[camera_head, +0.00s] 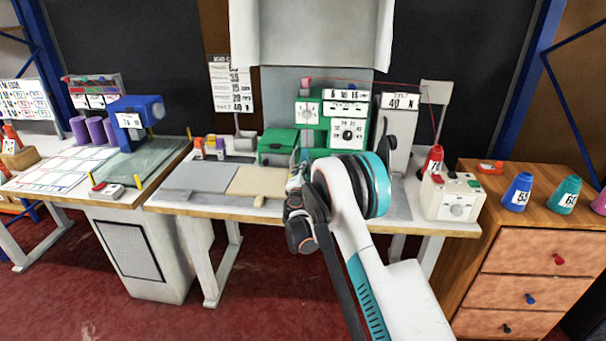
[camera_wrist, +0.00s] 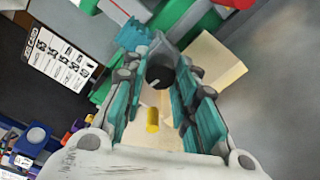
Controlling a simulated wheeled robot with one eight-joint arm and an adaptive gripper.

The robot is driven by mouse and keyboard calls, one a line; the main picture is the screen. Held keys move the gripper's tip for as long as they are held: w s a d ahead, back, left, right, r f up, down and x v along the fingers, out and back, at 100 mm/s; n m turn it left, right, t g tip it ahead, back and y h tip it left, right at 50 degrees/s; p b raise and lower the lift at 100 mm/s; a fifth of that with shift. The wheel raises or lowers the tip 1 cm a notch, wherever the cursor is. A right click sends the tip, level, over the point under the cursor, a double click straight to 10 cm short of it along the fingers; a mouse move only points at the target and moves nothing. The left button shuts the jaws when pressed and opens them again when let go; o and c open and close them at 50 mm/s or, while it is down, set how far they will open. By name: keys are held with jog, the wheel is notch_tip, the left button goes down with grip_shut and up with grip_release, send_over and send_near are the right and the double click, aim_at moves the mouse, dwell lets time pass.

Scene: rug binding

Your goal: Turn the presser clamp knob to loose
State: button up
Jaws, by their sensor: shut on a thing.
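The green binding machine (camera_head: 312,107) stands on the middle table, with a dial (camera_head: 348,132) and number plates on its front. My gripper (camera_head: 296,180) is in front of it, low over the front of the table. In the wrist view a dark round knob (camera_wrist: 160,76) with a pale mark line sits between the fingertips of my gripper (camera_wrist: 160,84). The fingers are shut on it. I take it for the presser clamp knob. A teal part (camera_wrist: 133,36) lies just beyond it. In the head view my arm and gripper hide the knob.
A cream board (camera_head: 260,181) and a grey board (camera_head: 201,177) lie left of my gripper. A white box with a knob (camera_head: 455,197) and a red cone (camera_head: 433,158) stand to the right. A small yellow piece (camera_wrist: 152,120) shows between my fingers in the wrist view.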

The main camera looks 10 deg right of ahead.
jog(key=n, duration=0.3)
jog(key=shift+f+n, duration=0.1)
jog(key=shift+n, duration=2.1)
jog(key=o, duration=0.8)
jog(key=shift+c, duration=0.2)
jog(key=shift+a, duration=0.1)
jog(key=v, duration=1.2)
jog(key=shift+a+f, duration=0.1)
